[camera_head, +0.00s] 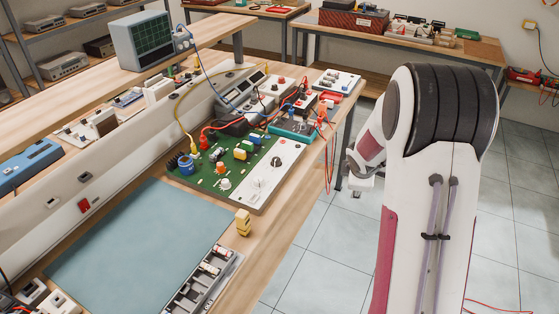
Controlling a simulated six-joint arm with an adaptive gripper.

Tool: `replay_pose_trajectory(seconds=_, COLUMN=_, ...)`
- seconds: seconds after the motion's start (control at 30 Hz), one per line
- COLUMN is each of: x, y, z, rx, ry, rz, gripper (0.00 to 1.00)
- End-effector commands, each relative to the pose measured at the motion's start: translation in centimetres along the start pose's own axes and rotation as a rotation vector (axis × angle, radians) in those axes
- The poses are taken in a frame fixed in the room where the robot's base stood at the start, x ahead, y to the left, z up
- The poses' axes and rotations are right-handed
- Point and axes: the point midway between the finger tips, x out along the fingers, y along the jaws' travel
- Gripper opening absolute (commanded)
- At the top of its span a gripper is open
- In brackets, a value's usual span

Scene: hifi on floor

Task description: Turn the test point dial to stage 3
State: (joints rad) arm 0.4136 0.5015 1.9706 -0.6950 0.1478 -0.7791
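A green circuit board (210,180) with a white panel (268,183) along its right side lies on the bench. The panel carries a pale round knob (276,161) and a small slot or lever below it.
Red, yellow and blue cables arch over the board's far side near a teal device (292,124). A yellow block (243,222) and a parts tray (205,279) stand nearer, beside a blue mat (140,245). An oscilloscope (150,40) stands behind. Open floor lies right of the bench.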

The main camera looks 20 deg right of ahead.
Motion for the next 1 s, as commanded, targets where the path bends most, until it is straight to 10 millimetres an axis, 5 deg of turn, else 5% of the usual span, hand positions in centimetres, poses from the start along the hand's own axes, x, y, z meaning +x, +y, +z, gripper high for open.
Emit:
replay_pose_trajectory(seconds=0.5, x=10.5, y=3.7, z=-4.7, rx=-0.770, ry=0.214, rz=0.245, gripper=0.38)
replay_pose_trajectory(seconds=0.77, x=12.4, y=4.4, z=-8.8, rx=-1.175, ry=0.317, rz=0.450, gripper=0.38)
replay_pose_trajectory(seconds=1.0, x=11.3, y=5.0, z=-13.0, rx=-1.512, ry=0.376, rz=0.684, gripper=0.38)
